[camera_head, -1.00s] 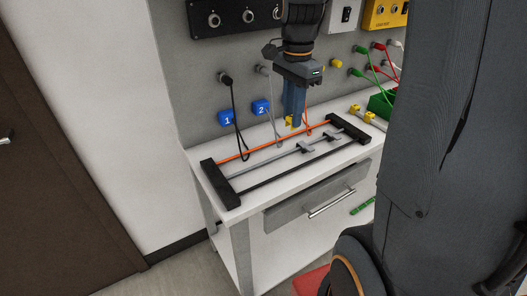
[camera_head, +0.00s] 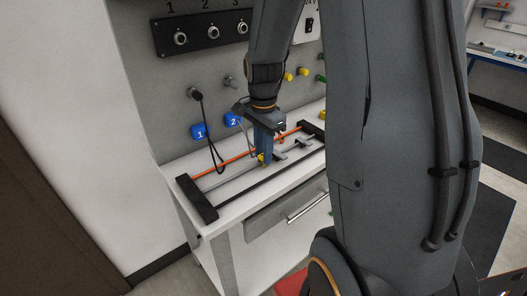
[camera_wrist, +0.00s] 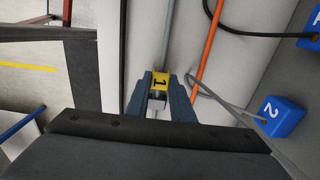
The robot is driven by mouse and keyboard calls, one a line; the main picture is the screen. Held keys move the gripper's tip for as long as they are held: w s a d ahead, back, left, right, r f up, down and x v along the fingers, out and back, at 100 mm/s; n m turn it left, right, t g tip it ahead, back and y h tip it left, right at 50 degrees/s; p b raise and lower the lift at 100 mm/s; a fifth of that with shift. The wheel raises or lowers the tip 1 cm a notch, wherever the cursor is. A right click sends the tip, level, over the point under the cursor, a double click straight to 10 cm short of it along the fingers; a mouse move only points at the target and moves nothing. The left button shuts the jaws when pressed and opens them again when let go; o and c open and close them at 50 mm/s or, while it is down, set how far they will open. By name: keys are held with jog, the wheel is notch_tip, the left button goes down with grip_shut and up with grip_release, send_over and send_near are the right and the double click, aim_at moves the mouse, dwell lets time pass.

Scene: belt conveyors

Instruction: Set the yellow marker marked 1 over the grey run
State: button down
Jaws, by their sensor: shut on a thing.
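The yellow marker marked 1 (camera_wrist: 160,82) is between the blue fingers of my gripper (camera_wrist: 161,95), which is shut on it. In the head view its yellow shows low at the fingertips (camera_head: 262,158). The grey run (camera_wrist: 169,30) leads straight to the marker in the wrist view and is hidden beneath it. I cannot tell whether the marker touches the run. In the head view the grey run (camera_head: 220,182) lies between the orange run (camera_head: 235,158) and the black run (camera_head: 255,184), on a white bench top.
Black end blocks (camera_head: 197,199) hold the runs. Grey clips (camera_head: 279,154) sit to the right of my gripper. Blue blocks marked 1 (camera_head: 199,132) and 2 (camera_wrist: 284,117) are on the wall behind. Cables hang near the orange run.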

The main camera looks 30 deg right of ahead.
jog(key=shift+f, duration=0.2)
jog(key=c, duration=1.5)
grip_release()
jog(key=shift+c, duration=0.2)
jog(key=shift+r, duration=0.1)
notch_tip(320, 180, up, 12)
jog(key=b, duration=0.2)
jog(key=shift+r, duration=0.15)
